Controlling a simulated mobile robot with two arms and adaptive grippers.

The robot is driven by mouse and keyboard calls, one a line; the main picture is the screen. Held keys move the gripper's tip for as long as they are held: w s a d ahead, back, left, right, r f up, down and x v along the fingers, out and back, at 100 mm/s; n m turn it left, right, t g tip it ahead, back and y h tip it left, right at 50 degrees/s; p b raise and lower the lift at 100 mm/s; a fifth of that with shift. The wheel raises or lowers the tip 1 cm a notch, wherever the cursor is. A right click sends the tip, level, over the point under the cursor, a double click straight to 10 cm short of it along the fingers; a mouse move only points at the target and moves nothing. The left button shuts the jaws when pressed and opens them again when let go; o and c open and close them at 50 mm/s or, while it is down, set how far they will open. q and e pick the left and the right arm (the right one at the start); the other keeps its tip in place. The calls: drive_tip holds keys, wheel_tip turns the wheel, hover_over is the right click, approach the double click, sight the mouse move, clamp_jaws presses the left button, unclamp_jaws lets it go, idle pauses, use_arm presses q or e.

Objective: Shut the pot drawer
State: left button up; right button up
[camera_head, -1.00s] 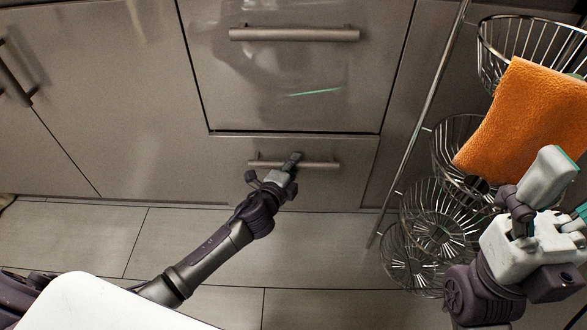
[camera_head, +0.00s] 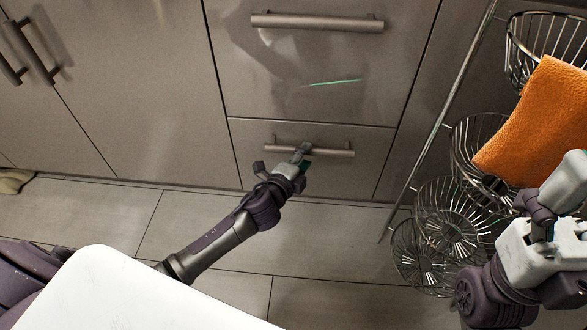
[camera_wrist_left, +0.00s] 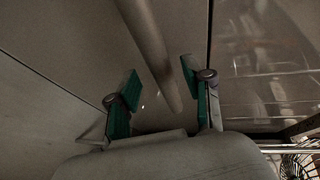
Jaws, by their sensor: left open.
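The pot drawer (camera_head: 345,174) is the low drawer of the grey cabinet in the head view. Its front looks flush with the cabinet, with only a thin seam above it. Its bar handle (camera_head: 335,153) runs across the front. In the left wrist view the handle bar (camera_wrist_left: 150,48) passes between the spread green-padded fingers of the left gripper (camera_wrist_left: 160,82). My right gripper (camera_head: 548,205) hangs at the right, away from the drawer; its finger opening is unclear.
A larger drawer (camera_head: 300,75) with its own handle sits above, closed. A tiered wire basket rack (camera_head: 455,215) with an orange cloth (camera_head: 535,125) stands at the right, close to my right gripper. Cabinet doors (camera_head: 130,100) are at the left. The tiled floor (camera_head: 330,235) before the drawer is clear.

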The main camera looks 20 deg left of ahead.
use_arm(q)
drive_tip(key=v, duration=0.8)
drive_tip(key=shift+s, duration=0.3)
